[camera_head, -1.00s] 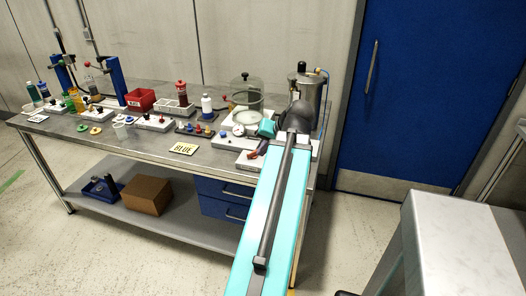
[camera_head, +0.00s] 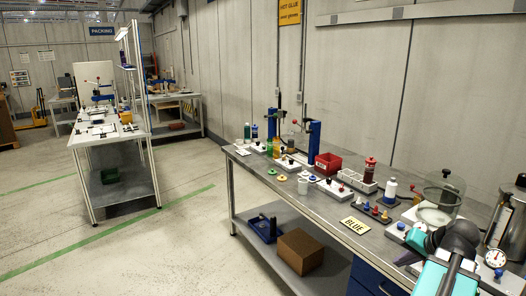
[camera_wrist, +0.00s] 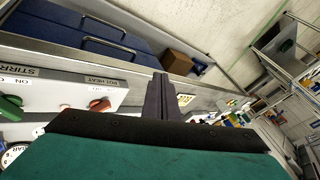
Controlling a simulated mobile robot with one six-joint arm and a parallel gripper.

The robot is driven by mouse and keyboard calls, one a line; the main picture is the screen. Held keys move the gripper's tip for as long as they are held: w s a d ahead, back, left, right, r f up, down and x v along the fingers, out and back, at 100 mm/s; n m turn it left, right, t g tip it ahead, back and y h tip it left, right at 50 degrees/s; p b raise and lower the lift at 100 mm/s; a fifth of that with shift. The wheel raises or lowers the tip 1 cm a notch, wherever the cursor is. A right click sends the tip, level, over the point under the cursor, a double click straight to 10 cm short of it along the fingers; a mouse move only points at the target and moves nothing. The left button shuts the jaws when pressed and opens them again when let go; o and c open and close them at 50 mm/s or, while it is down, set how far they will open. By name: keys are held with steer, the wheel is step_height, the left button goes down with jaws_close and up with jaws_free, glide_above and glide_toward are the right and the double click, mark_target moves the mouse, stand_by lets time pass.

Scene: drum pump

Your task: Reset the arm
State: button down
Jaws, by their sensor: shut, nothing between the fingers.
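My arm (camera_head: 446,278), teal with a dark joint, reaches in at the lower right of the head view, at the near right end of the workbench (camera_head: 338,232). My gripper (camera_wrist: 161,80) shows in the wrist view with its two dark fingers together and nothing between them. The fingers point past the bench's front edge. A white control panel (camera_wrist: 60,92) with a red knob (camera_wrist: 100,105) and a green knob (camera_wrist: 12,110) lies left of the fingers, apart from them.
A glass jar (camera_head: 440,200), a metal vessel (camera_head: 507,222) and a dial gauge (camera_head: 494,258) crowd the bench near my arm. A red bin (camera_head: 328,164) and bottles stand farther along. A cardboard box (camera_head: 300,250) sits on the lower shelf. Open floor (camera_head: 130,245) lies left.

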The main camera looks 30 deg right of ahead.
steer(key=w+a+f+n+g+y, duration=0.2)
steer(key=w+a+f+n+y, duration=0.2)
steer(key=w+a+f, duration=1.1)
steer(key=w+a+f+n+g+y, duration=0.1)
steer(key=w+a+f+g, duration=0.1)
steer(key=a+f, duration=0.6)
steer(key=w+a+f+n+g+y, duration=0.15)
steer(key=a+f, duration=0.35)
steer(key=a, duration=0.7)
steer(key=s+a+f+n+g+h, duration=0.1)
steer(key=s+a+f+n+g, duration=0.1)
steer(key=s+a+f, duration=0.45)
steer(key=s+a+f+n+g, duration=0.2)
steer(key=s+a+f+g, duration=0.15)
steer(key=a+f, duration=0.65)
steer(key=s+a+f+n+g+h, duration=0.1)
steer(key=s+f+h, duration=0.3)
steer(key=s, duration=0.7)
steer(key=shift+s+a+f+n, duration=0.2)
steer(key=shift+a+f+n, duration=0.45)
steer(key=shift+f+n, duration=0.25)
